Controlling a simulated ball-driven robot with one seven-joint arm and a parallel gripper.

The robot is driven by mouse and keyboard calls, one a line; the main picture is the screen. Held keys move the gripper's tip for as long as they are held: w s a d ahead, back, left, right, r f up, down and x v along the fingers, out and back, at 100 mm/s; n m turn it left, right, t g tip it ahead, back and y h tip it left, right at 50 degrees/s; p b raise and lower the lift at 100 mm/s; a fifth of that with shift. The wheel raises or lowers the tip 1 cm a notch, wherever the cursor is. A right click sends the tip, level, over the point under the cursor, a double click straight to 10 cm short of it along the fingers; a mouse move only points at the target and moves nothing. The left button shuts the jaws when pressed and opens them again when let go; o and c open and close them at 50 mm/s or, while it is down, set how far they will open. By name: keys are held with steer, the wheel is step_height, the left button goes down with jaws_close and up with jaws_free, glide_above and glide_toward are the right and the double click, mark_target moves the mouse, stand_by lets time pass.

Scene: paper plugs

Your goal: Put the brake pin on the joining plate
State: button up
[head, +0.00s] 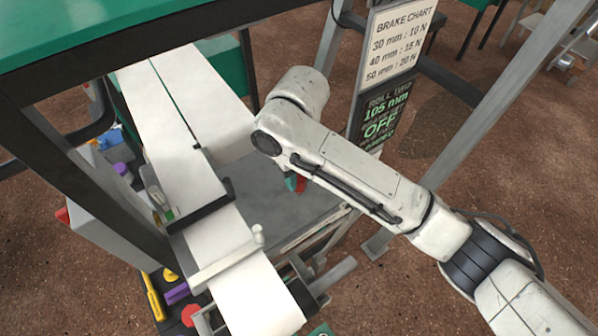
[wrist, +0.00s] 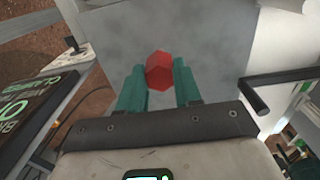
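My gripper (wrist: 160,75) points down over a grey flat surface in the wrist view. Its two green fingers stand on either side of a red six-sided piece (wrist: 159,70) and appear to touch both its sides. I take the piece to be the brake pin, seen end-on. In the head view the arm hides most of my gripper; a little teal finger and the red piece (head: 300,186) show below the arm. The grey surface (head: 268,185), possibly the joining plate, lies below and beside the white paper strips.
White paper strips (head: 170,120) run down the left, with a dark bar (head: 200,212) and a pale bar (head: 228,260) across them. A brake chart sign (head: 398,40) and dark panel (head: 382,115) stand behind the arm. Frame posts flank the bench.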

mark_target(299, 178)
steer(key=o, duration=0.4)
steer(key=shift+r, duration=0.15)
step_height(299, 178, up, 8)
steer(key=shift+f, duration=0.2)
stand_by(0.5)
